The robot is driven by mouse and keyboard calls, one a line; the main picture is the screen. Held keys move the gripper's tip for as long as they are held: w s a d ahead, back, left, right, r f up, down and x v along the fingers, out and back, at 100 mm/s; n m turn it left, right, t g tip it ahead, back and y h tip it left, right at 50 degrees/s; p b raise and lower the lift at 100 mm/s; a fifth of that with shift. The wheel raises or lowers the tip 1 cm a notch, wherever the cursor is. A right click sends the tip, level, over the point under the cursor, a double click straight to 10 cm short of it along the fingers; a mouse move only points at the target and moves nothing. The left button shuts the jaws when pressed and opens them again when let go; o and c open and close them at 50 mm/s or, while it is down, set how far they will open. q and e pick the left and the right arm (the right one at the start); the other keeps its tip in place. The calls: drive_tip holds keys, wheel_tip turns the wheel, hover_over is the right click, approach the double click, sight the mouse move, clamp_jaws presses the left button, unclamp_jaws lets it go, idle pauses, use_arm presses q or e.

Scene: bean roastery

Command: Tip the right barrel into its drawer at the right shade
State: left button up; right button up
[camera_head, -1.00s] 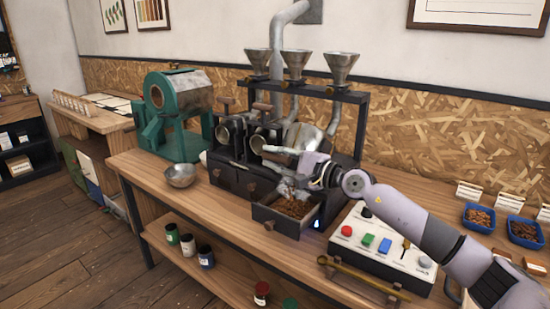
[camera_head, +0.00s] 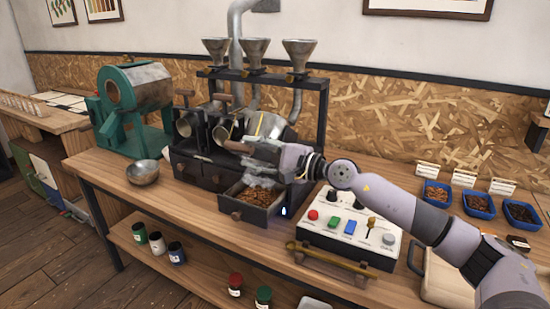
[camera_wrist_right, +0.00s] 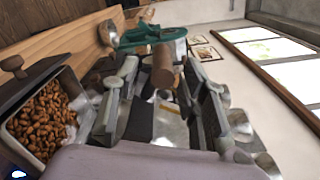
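The right barrel (camera_head: 268,124) is a metal drum on the dark roaster, partly hidden behind my right gripper. I cannot tell its exact tilt. Its drawer (camera_head: 262,214) is pulled out below and holds brown beans (camera_head: 262,196), with pale smoke above them. The open drawer also shows at the left of the right wrist view, full of beans (camera_wrist_right: 42,118). My right gripper (camera_head: 240,148) is in front of the barrel, above the drawer. In the wrist view, its fingers (camera_wrist_right: 160,85) stand apart, with a wooden handle (camera_wrist_right: 163,66) between them and visible gaps beside it. My left gripper is out of view.
A control box (camera_head: 350,232) with coloured buttons stands right of the drawer, behind a brass scoop (camera_head: 330,258). A metal bowl (camera_head: 143,172) and green roaster (camera_head: 135,105) are at left. Blue bean trays (camera_head: 479,204) stand at right.

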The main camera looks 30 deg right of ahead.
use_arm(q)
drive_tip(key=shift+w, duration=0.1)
use_arm(e)
drive_tip(key=v, duration=0.6)
drive_tip(key=shift+s+d, duration=0.15)
drive_tip(key=shift+s, duration=0.2)
idle(2.0)
